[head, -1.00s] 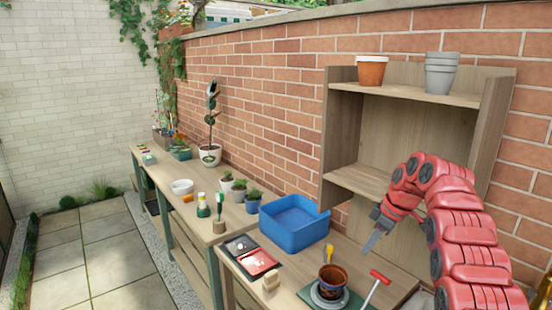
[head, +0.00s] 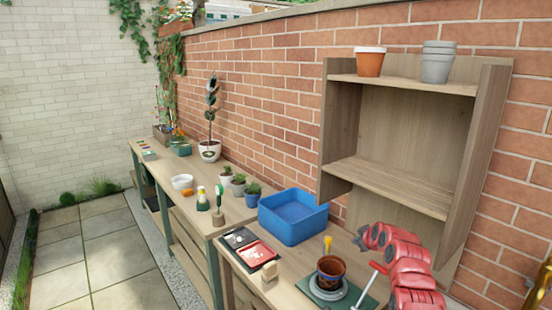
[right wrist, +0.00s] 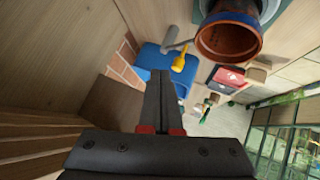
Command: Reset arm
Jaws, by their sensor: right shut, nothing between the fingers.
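My right arm, red and segmented, comes in from the lower right of the head view and is folded low over the bench's right end. In the right wrist view my right gripper (right wrist: 158,78) has its two dark fingers together with nothing between them. A terracotta pot (head: 331,271) stands on a grey saucer (head: 318,291), left of my right arm. The pot's open mouth (right wrist: 228,42) shows at the top of the right wrist view. My left gripper is in neither view.
A blue tray (head: 292,226) sits on the bench behind the pot, with a yellow-handled tool (head: 327,243) nearby. A red-handled tool (head: 377,267) is close to my right arm. A wooden shelf (head: 400,185) holding pots (head: 369,64) stands against the brick wall.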

